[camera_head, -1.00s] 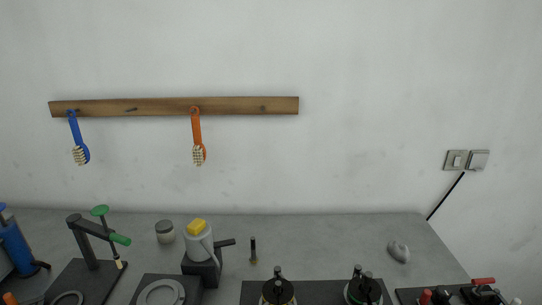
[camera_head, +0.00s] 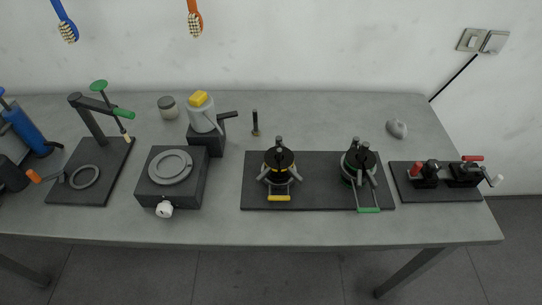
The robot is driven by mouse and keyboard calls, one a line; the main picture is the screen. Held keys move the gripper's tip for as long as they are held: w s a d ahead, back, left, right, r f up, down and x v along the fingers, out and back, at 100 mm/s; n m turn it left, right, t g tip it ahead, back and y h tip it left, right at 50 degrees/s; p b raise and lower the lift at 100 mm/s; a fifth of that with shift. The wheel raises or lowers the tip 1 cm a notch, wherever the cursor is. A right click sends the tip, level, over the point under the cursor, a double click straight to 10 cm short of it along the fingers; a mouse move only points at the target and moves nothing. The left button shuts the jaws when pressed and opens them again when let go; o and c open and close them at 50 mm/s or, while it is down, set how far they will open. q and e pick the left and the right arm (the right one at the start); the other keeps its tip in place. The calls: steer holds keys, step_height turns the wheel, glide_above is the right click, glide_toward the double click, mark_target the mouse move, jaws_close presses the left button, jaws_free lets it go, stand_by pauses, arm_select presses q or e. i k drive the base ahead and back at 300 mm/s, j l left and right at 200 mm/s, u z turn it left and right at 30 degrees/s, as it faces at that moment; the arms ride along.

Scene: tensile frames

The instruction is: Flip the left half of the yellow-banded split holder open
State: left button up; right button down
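The yellow-banded split holder (camera_head: 279,166) stands on the left part of a dark base plate (camera_head: 318,199) in the middle of the table. It is round and black-topped, with grey arms spread around it and a yellow handle bar (camera_head: 279,198) at its front. Its top appears closed; the seam between its halves is too small to make out. A similar holder with a green band (camera_head: 358,162) and a green bar (camera_head: 369,210) stands on the same plate to the right. Neither of my grippers shows in the head view.
On the grey table (camera_head: 330,228), a press stand (camera_head: 94,119) and a dark box with a ring (camera_head: 171,178) are at left. A grey cup with a yellow top (camera_head: 200,112) stands behind. A plate with red-handled clamps (camera_head: 437,194) is at right. The front edge is clear.

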mark_target(271, 165)
steer(key=l+u, duration=0.15)
steer(key=l, duration=0.35)
steer(key=l+u, duration=0.2)
steer(key=l, duration=0.35)
steer(key=k+l+u, duration=0.15)
steer(key=l, duration=0.35)
steer(key=l+u, duration=0.15)
steer(key=l, duration=0.35)
steer(key=k, duration=0.05)
